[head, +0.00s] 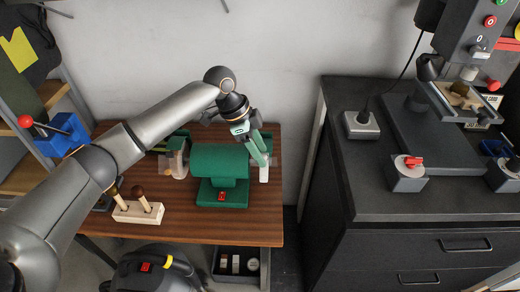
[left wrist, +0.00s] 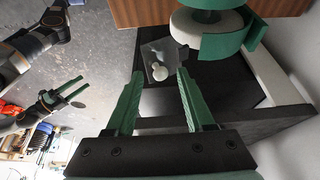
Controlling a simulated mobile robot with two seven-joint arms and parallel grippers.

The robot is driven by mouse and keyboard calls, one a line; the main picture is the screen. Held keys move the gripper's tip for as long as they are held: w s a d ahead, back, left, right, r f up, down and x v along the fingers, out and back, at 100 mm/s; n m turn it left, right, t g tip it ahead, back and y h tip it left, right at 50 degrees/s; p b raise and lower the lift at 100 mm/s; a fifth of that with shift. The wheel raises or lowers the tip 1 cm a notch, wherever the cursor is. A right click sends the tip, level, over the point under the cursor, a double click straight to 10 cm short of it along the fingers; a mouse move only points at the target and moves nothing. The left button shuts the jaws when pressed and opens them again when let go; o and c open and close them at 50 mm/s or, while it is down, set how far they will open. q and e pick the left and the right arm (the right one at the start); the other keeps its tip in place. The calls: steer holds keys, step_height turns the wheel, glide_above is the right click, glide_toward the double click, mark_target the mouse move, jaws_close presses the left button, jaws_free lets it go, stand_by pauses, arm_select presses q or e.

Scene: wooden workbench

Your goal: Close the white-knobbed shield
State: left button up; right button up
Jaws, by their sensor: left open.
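The green bench grinder (head: 219,170) stands on the wooden bench. In the left wrist view, a clear shield (left wrist: 157,50) with a round white knob (left wrist: 161,73) sits beside the pale grinding wheel (left wrist: 203,42) and its green guard. My left gripper (head: 264,160) is at the grinder's right end. In the left wrist view its open green fingers (left wrist: 160,84) stand on either side of the knob, with gaps visible; I cannot tell the depth. In the head view the fingers largely hide this shield. My right gripper (left wrist: 66,92) shows open and empty, away from the grinder.
A wooden block with handled tools (head: 138,211) stands at the bench front. Another clear shield (head: 178,164) is at the grinder's left wheel. A black cabinet (head: 335,150) stands right of the bench, across a narrow gap. A wall (head: 290,50) is behind.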

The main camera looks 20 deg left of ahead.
arm_select(q)
steer(key=shift+f, duration=0.1)
jaws_close()
stand_by(0.4)
